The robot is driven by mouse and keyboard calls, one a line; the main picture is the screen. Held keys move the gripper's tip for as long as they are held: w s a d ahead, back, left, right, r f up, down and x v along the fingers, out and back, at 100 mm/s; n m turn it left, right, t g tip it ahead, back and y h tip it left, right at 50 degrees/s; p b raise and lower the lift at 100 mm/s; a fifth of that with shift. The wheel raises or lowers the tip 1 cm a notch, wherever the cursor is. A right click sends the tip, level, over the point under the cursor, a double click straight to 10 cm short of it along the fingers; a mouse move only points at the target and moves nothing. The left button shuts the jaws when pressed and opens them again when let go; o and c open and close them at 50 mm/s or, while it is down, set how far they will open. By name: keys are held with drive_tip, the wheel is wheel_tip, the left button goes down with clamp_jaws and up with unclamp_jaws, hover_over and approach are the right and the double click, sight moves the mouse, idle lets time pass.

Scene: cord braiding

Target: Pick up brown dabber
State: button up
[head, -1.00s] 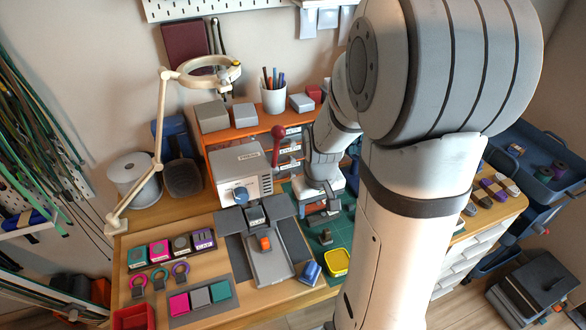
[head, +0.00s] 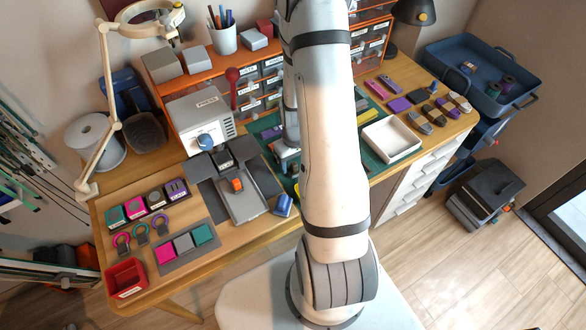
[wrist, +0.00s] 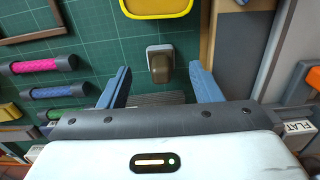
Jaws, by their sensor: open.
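The brown dabber (wrist: 160,67) shows in the wrist view as a small brown block with a pale grey end, on the green cutting mat (wrist: 105,50). My gripper (wrist: 160,76) is open, its two blue fingers spread to the left and right of the dabber with clear gaps on both sides. The fingers do not touch it; how far above the mat they are I cannot tell. In the head view my gripper (head: 286,158) is partly hidden by my own arm, and the dabber is not visible there.
A yellow tray (wrist: 157,14) lies just beyond the dabber. Pink (wrist: 44,64) and blue (wrist: 54,90) rolls lie to the left. In the head view, a blue roller (head: 283,206) and a grey press plate (head: 243,207) are nearby. A white tray (head: 391,141) stands to the right.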

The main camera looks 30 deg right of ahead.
sight(294, 168)
drive_tip(key=shift+f, duration=1.7)
drive_tip(key=c, duration=1.1)
